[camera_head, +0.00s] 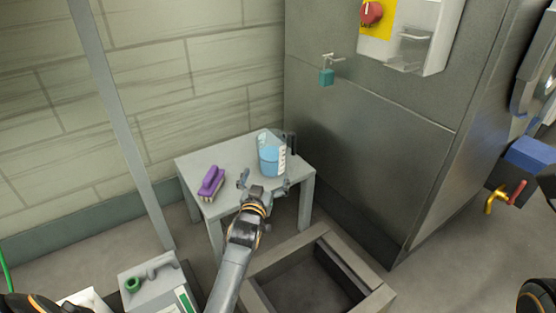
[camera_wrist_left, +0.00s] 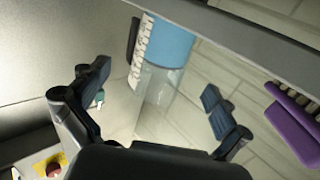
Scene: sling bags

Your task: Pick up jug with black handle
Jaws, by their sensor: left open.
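The jug (camera_head: 271,155) holds blue liquid and stands upright on a small grey table (camera_head: 228,158). Its black handle (camera_head: 291,142) is on its right side in the head view. My left gripper (camera_head: 264,183) is open and empty just in front of the jug. In the left wrist view the jug (camera_wrist_left: 169,42) appears beyond and between the spread fingers (camera_wrist_left: 154,88), with its black handle (camera_wrist_left: 135,35) at its left. I see no contact between fingers and jug. My right gripper is not in view.
A purple brush (camera_head: 211,183) lies left of the jug on the table and also shows in the left wrist view (camera_wrist_left: 294,128). A metal cabinet (camera_head: 350,140) stands close on the right. A square floor basin (camera_head: 320,240) lies in front; a grey container (camera_head: 155,280) is lower left.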

